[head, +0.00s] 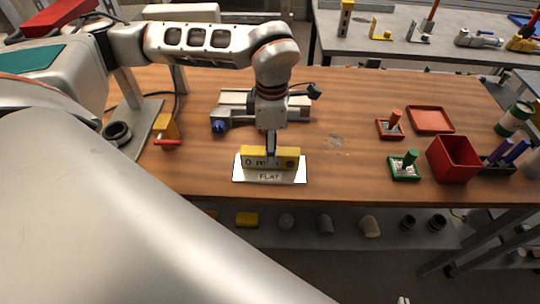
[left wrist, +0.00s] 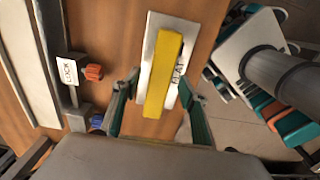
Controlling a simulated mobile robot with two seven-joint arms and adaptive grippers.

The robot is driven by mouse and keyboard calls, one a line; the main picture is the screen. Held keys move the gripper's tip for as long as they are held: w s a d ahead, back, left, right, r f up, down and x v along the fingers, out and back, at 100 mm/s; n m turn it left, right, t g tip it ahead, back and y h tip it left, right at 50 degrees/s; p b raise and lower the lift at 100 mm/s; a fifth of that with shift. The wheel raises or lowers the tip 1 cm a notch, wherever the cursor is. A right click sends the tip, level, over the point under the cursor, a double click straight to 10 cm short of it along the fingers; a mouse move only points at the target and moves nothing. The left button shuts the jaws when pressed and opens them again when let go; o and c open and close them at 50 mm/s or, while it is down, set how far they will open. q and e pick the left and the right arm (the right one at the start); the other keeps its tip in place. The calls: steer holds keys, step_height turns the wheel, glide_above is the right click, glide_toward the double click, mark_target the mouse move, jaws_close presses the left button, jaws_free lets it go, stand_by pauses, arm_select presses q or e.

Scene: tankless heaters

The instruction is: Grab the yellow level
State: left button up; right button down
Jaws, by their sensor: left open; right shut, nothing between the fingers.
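The yellow level (head: 289,155) sits on a white plate marked FLAT (head: 298,178) near the front edge of the wooden table. In the left wrist view the level (left wrist: 163,70) is a long yellow bar on the pale plate (left wrist: 152,32). My left gripper (head: 271,157) points down at the level from above. In the left wrist view its two green-sided fingers (left wrist: 159,85) are apart, one on each side of the level's near end. Contact cannot be told. Of my right gripper, only a small pale tip (head: 403,300) shows at the bottom edge; it is shut and empty.
A grey clamp-like fixture (head: 235,104) stands behind the level. A yellow block with a red handle (head: 167,130) is to its left. To the right are a red box (head: 453,158), a green tray (head: 404,168) and a red tray (head: 430,119). Bare wood lies between.

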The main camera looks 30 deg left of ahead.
arm_select(q)
steer(key=shift+f, duration=1.25)
jaws_close()
steer(key=shift+r, duration=0.15)
